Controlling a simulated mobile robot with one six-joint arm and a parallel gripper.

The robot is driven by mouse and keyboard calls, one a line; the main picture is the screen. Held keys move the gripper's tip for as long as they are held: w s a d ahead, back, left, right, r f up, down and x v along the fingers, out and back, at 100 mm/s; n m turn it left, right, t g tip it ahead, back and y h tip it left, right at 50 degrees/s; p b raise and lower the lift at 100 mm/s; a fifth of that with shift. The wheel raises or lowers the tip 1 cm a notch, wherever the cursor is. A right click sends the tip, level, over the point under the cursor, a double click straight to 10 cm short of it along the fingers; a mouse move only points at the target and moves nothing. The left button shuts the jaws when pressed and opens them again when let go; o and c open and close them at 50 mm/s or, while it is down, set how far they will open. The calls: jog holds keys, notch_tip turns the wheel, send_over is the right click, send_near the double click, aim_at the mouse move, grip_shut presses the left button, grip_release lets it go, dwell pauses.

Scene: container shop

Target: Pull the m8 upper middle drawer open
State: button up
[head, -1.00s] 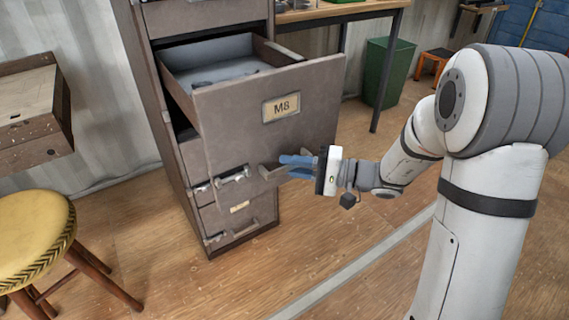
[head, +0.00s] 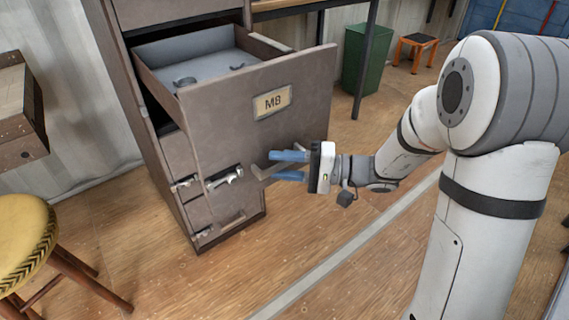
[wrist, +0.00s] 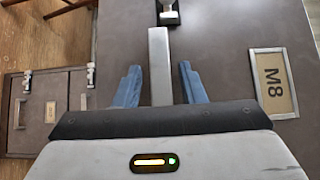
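The m8 drawer (head: 270,125), a brown metal front with an "M8" label, stands well out of the tall brown cabinet (head: 118,80). Its grey inside holds a few small dark items. In the wrist view the drawer front (wrist: 225,45) fills much of the picture. Its handle (wrist: 160,65) is a grey bar between my blue fingers, with a gap on each side. My gripper (head: 275,166) is open around the handle; it also shows in the wrist view (wrist: 159,80). Handle contact is not visible.
A yellow stool (head: 25,235) stands at left. A green bin (head: 362,60) and an orange stool (head: 416,42) stand at the back. The floor in front is clear.

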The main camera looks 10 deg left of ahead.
jog(key=shift+w+d, duration=0.1)
jog(key=shift+d, duration=0.1)
jog(key=d+p, duration=0.1)
jog(key=d, duration=0.6)
jog(key=shift+w+d+p, duration=0.1)
jog(key=shift+d+p, duration=0.1)
jog(key=shift+p, duration=0.1)
jog(key=shift+r, duration=0.1)
